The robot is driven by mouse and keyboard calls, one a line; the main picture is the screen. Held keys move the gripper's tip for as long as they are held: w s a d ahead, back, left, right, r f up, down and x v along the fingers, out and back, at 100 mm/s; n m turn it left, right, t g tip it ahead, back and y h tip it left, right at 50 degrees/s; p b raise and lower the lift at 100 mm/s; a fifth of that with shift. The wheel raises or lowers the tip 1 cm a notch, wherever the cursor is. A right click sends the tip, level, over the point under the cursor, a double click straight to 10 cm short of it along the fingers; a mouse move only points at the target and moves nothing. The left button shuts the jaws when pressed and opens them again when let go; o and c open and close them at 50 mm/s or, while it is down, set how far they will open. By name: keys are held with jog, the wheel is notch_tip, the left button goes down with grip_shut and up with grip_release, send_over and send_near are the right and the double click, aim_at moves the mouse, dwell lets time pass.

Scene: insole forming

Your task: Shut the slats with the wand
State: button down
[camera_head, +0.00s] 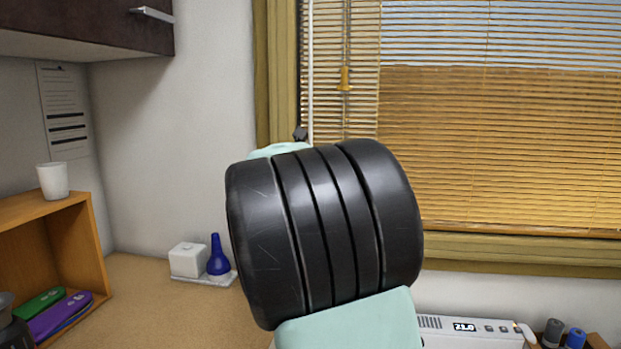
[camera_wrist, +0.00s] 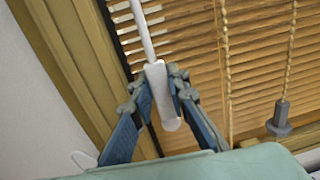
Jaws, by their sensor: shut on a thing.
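The wand is a thin white rod with a thicker white handle (camera_wrist: 157,85). In the wrist view, my gripper (camera_wrist: 155,92) has its two blue-grey fingers on either side of the handle, shut on it. In the head view the wand (camera_head: 310,60) hangs along the left side of the window, and my arm hides its lower end and most of my gripper. The blind's slats (camera_head: 500,140) are light wood coloured. Thin gaps show between them, with sky and a tan surface visible through, so they look open.
A grey cord weight (camera_wrist: 281,120) shows in the wrist view. The wooden window frame (camera_head: 275,75) is close on the left. Below stand a white device with a display (camera_head: 470,328) and a blue bottle (camera_head: 217,258).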

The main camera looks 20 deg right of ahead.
jog(key=shift+d+f+n+t+y+b, duration=0.15)
jog(key=shift+n+t+y+b, duration=0.4)
jog(key=shift+b, duration=0.8)
jog(key=shift+a+f+n+t+y+b, duration=0.15)
jog(key=shift+n+t+y+b, duration=0.15)
jog(key=shift+y+b, duration=0.75)
jog(key=n+t+y+b, duration=0.1)
jog(key=n+b, duration=0.1)
jog(key=b, duration=0.4)
jog(key=shift+d+r+y, duration=0.1)
jog(key=shift+d+y, duration=0.05)
jog(key=shift+y, duration=0.15)
jog(key=shift+a+n+y+b, duration=0.25)
jog(key=shift+y+b, duration=0.25)
jog(key=shift+b, duration=0.25)
jog(key=n+y+b, duration=0.1)
jog(key=b, duration=0.1)
jog(key=n+t+y+b, duration=0.1)
jog(key=y+b, duration=0.1)
jog(key=b, duration=0.1)
jog(key=shift+d, duration=0.2)
jog(key=shift+a+r+n+y+b, duration=0.1)
jog(key=shift+r+n+y+b, duration=0.05)
jog(key=shift+n+y+b, duration=0.35)
jog(key=c, duration=1.8)
grip_release()
jog(key=shift+c, duration=0.2)
